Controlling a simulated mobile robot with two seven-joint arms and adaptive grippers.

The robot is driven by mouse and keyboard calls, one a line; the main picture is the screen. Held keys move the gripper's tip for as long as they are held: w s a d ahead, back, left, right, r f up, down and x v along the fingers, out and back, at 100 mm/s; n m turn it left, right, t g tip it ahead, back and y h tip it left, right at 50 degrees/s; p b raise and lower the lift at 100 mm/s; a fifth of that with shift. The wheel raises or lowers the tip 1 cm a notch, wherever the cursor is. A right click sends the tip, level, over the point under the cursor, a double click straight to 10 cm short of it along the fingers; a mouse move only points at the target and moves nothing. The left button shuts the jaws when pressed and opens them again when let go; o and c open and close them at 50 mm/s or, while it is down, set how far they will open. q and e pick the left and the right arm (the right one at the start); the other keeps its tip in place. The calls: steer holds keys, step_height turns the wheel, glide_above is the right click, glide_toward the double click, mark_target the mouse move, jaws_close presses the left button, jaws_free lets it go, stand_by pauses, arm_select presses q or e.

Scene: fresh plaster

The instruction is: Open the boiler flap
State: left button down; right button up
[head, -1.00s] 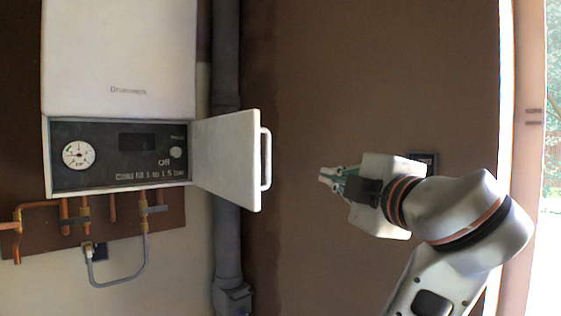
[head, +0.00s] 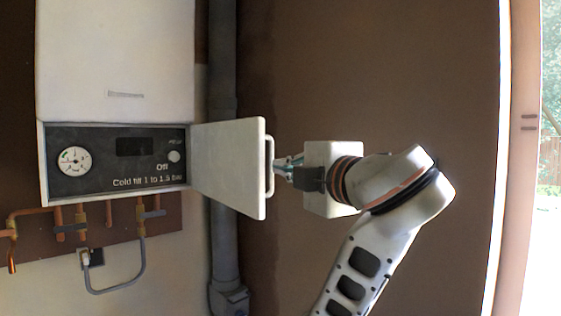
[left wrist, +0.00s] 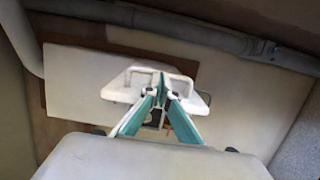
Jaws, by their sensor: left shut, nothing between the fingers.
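The white boiler (head: 115,60) hangs on the wall at the left of the head view. Its white flap (head: 228,165) stands swung open to the right, baring the dark control panel (head: 100,170) with a round gauge and "Off" on it. The flap's bar handle (head: 270,165) is on its outer face near the free edge. My left gripper (head: 279,166) is shut and empty, its fingertips right at the handle. In the left wrist view the fingertips (left wrist: 161,84) overlap the pale handle (left wrist: 120,90); whether they touch it I cannot tell. My right gripper is not in view.
Copper pipes (head: 58,222) and a grey hose (head: 118,288) run below the boiler. A grey vertical pipe (head: 223,70) stands behind the flap. The brown wall (head: 370,70) to the right is bare. A bright opening is at the far right.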

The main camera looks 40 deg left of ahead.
arm_select(q)
steer(key=shift+x, duration=0.8)
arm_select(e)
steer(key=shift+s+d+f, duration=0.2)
arm_select(q)
steer(key=w+b, duration=0.2)
steer(key=w, duration=0.8)
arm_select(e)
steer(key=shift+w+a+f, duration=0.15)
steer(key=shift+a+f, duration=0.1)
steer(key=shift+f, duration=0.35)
arm_select(q)
steer(key=shift+a+f, duration=0.1)
steer(key=shift+a, duration=0.05)
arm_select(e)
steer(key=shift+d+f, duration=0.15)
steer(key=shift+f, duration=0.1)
